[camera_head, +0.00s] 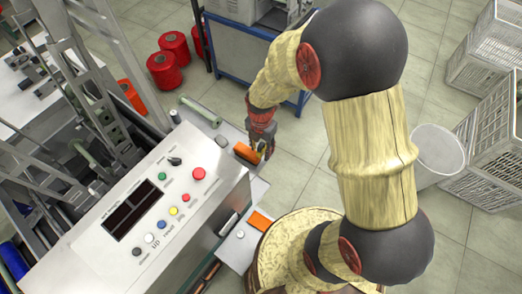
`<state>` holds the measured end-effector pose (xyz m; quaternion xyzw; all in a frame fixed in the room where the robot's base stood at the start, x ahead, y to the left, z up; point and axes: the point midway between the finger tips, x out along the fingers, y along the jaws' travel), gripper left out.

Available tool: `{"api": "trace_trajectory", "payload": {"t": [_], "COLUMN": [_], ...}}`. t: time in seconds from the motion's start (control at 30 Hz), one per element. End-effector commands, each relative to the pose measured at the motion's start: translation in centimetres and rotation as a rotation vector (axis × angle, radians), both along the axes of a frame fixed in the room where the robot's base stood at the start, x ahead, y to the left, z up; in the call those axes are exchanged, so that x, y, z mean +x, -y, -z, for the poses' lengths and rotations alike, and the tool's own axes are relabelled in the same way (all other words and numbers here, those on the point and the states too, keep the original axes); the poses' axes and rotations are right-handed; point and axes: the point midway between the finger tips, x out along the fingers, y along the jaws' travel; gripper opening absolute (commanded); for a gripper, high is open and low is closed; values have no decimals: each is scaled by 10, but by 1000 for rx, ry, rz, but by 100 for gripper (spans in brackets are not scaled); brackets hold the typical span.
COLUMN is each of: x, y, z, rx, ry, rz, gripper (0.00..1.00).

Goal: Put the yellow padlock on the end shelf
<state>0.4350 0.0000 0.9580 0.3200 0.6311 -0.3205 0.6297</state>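My gripper (262,146) points down at the near end of the machine, beside an orange block (245,152). A small patch of yellow shows at its fingertips, which may be the yellow padlock, but it is too small to be sure. I cannot tell whether the fingers are closed on it. A grey shelf (208,122) sticks out at the machine's end, behind the control panel, and holds the orange block and a pale green rod (201,110). It may be the end shelf.
The control panel (128,215) with coloured buttons stands left of my gripper. A lower ledge (234,256) carries another orange piece (260,221). Red spools (164,70), a blue-framed cart (238,45), a white bin (437,152) and crates (490,135) stand around on the tiled floor.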

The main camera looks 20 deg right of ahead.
Motion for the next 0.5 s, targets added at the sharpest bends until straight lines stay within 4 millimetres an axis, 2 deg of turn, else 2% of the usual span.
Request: {"api": "trace_trajectory", "payload": {"t": [0.27,0.5], "x": [1,1], "y": [0,0], "z": [5,4], "rx": [0,0], "ry": [2,2], "rz": [1,1], "gripper": [37,24]}}
